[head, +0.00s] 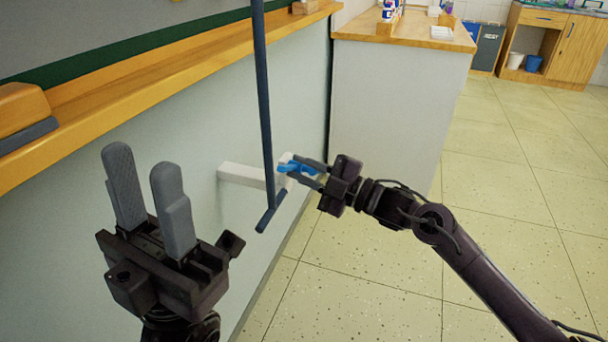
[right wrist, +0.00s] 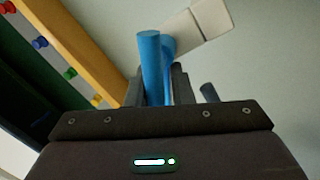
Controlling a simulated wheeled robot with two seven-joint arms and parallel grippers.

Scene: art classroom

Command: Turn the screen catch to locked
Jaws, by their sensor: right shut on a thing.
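The catch is a blue handle (head: 291,166) at the end of a white bracket (head: 243,175) that sticks out from the pale wall in the head view. My right gripper (head: 302,171) is shut on the blue handle, its fingers on either side of it. In the right wrist view the blue handle (right wrist: 151,62) stands up between the fingers, with the white bracket (right wrist: 196,30) behind it. The fingers hide part of the handle, and I cannot read its locked position. My left gripper (head: 143,168) is open and empty, its fingers pointing up, left of the bracket.
A dark blue-grey rod (head: 263,95) hangs in front of the bracket, with a short crossbar (head: 270,212) at its lower end. A wooden ledge (head: 110,85) runs along the wall. A wood-topped counter (head: 410,31) stands behind. The tiled floor (head: 490,190) at right is clear.

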